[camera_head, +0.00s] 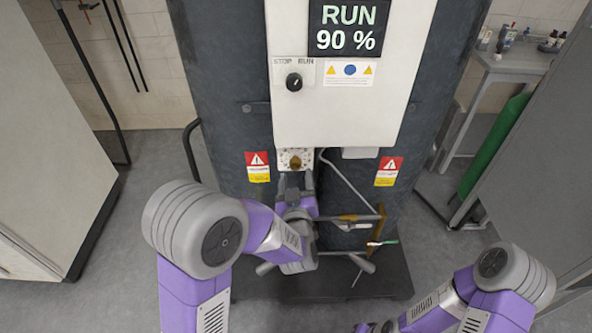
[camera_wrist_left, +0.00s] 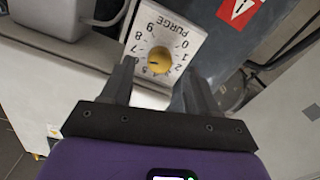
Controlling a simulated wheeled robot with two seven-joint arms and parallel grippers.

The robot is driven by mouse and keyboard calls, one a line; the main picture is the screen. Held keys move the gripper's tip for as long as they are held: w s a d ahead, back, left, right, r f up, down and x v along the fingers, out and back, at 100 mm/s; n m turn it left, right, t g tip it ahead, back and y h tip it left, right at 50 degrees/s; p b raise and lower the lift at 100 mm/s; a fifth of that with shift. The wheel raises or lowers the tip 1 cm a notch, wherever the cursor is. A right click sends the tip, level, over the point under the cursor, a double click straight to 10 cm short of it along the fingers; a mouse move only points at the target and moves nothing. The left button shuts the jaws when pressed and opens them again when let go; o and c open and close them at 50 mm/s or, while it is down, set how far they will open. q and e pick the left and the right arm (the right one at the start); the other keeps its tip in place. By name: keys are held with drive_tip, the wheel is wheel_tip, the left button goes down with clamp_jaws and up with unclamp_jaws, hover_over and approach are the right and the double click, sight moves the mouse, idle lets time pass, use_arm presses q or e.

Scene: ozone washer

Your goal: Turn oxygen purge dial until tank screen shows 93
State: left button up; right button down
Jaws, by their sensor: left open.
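The tank screen (camera_head: 345,28) at the top of the head view reads "RUN 90 %". The oxygen purge dial (camera_head: 295,162) is a small yellow-brown knob on a pale plate below the white panel. In the left wrist view the dial (camera_wrist_left: 159,60) is a yellow knob on a plate marked "PURGE" with numbers around it, seen upside down. My left gripper (camera_head: 295,182) is just below the dial in the head view. In the left wrist view its open fingers (camera_wrist_left: 157,76) point at the knob, one on each side; contact cannot be told.
A black STOP/RUN knob (camera_head: 294,82) sits on the white panel (camera_head: 345,115) above the dial. Brass pipework (camera_head: 360,217) stands right of my left wrist. Warning labels flank the dial. A side table (camera_head: 515,60) and green cylinder (camera_head: 493,145) are at right.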

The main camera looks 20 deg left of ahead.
use_arm(q)
drive_tip(key=shift+v, duration=1.6)
drive_tip(key=s+f+m+g+h, duration=0.1)
drive_tip(key=s+f+g+h, duration=0.25)
drive_tip(key=f, duration=0.85)
drive_tip(key=s+f+m+g+h, duration=0.2)
drive_tip(key=f+g, duration=0.3)
drive_tip(key=f, duration=0.8)
drive_tip(key=s+d+f+g+h, duration=0.2)
drive_tip(key=s+f+g, duration=0.2)
drive_tip(key=s, duration=0.4)
drive_tip(key=s+d+f+g+h, duration=0.1)
drive_tip(key=s+d+f+g, duration=0.1)
drive_tip(key=s+f+g, duration=0.2)
drive_tip(key=s+f, duration=0.3)
drive_tip(key=s, duration=0.1)
drive_tip(key=shift+m+h, duration=0.3)
drive_tip(key=shift+h, duration=0.05)
drive_tip(key=shift+f, duration=0.15)
idle(1.8)
